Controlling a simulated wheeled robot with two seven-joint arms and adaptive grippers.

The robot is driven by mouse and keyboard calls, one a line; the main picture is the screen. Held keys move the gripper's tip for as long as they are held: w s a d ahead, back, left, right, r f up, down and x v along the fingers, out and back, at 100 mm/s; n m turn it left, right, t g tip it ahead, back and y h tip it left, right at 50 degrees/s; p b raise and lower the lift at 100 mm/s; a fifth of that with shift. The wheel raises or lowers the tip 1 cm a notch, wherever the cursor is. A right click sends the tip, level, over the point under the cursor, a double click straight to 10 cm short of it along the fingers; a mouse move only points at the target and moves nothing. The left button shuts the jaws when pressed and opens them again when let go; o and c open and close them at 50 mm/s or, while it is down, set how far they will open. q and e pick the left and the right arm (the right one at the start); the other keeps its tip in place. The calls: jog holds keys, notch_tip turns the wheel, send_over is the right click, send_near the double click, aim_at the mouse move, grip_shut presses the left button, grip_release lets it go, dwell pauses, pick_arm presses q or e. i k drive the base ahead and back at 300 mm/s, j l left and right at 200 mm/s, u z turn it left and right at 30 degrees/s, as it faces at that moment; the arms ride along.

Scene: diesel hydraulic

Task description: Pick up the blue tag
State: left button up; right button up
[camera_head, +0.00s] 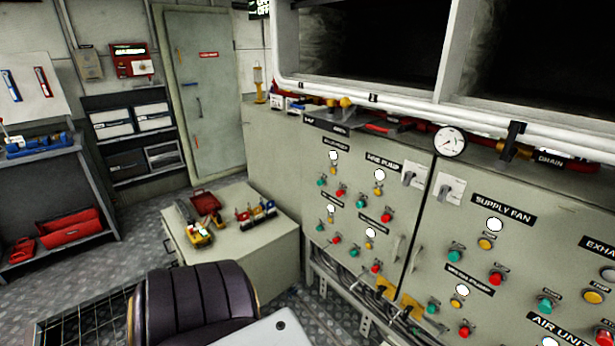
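A small dark rack (259,220) with several small upright coloured pieces stands on the low grey-green cabinet. Some of these pieces look blue and others red, but they are too small to tell for certain which is a blue tag. A flat blue strip-shaped item (11,85) hangs on the white board at the far left, beside a similar red item (43,82). I cannot tell whether it is a tag. Neither of my grippers is in view.
The low cabinet (245,258) also bears a yellow tool (199,236) and a red tray (203,199). A black padded chair (195,303) stands in front of it. A large control panel (410,240) with buttons fills the right. Shelves stand at left; metal floor shows between.

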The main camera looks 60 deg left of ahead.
aim_at(270, 209)
jog(key=u, duration=2.25)
